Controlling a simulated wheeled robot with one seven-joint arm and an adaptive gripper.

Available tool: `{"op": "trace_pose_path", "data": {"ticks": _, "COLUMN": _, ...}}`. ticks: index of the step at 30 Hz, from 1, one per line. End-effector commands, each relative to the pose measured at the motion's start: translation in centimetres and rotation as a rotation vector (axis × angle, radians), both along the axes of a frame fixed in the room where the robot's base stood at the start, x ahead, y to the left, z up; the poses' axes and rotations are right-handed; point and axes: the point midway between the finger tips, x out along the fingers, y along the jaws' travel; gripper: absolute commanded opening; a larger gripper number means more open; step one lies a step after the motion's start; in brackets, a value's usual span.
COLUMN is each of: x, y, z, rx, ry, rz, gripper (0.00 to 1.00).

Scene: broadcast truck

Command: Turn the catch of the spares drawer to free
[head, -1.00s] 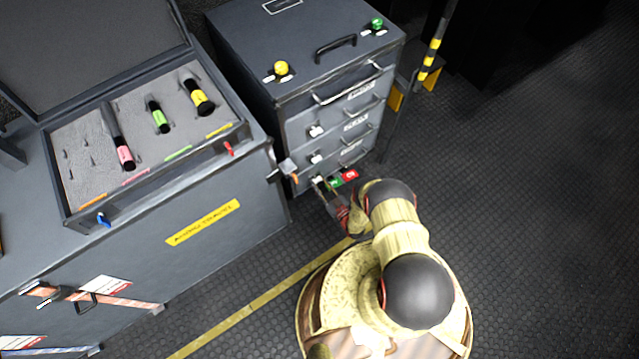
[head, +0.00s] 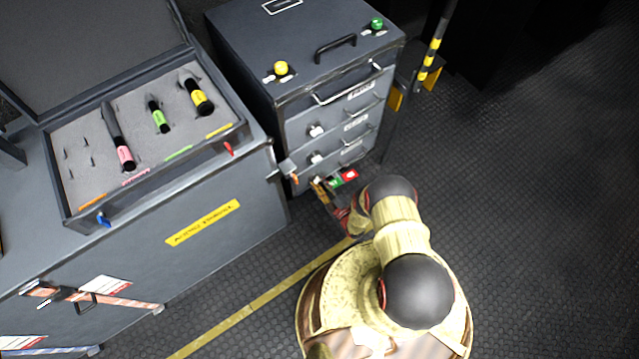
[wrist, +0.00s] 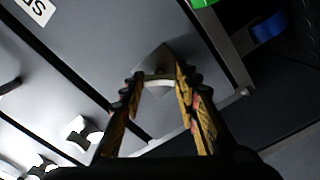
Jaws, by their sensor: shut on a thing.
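The drawer cabinet (head: 300,125) stands beyond my arm, with a row of pale catches down the left side of its drawer fronts. In the wrist view, the catch (wrist: 159,78) is a pale curved piece on a square plate, on a drawer front (wrist: 120,45) whose partly visible label (wrist: 38,8) begins "SP". My gripper (wrist: 160,80) has one finger on each side of this catch and is shut on it. In the head view, my gripper (head: 320,187) is at the lowest drawer, and its fingers partly hide the catch there.
Green (head: 335,183) and red (head: 350,175) patches are beside my gripper on the lowest drawer. Two higher catches (head: 316,130) (head: 315,158) sit above. A workbench with an open foam-lined case (head: 85,165) stands close on the left. Floor to the right is clear.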

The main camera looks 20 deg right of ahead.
Motion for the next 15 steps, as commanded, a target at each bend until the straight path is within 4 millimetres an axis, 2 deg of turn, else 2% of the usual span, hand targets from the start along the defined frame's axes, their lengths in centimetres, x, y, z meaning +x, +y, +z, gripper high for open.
{"op": "trace_pose_path", "data": {"ticks": 15, "x": -0.06, "y": 0.05, "z": -0.07, "rx": -0.391, "ry": -0.125, "rz": 0.001, "gripper": 0.06}}
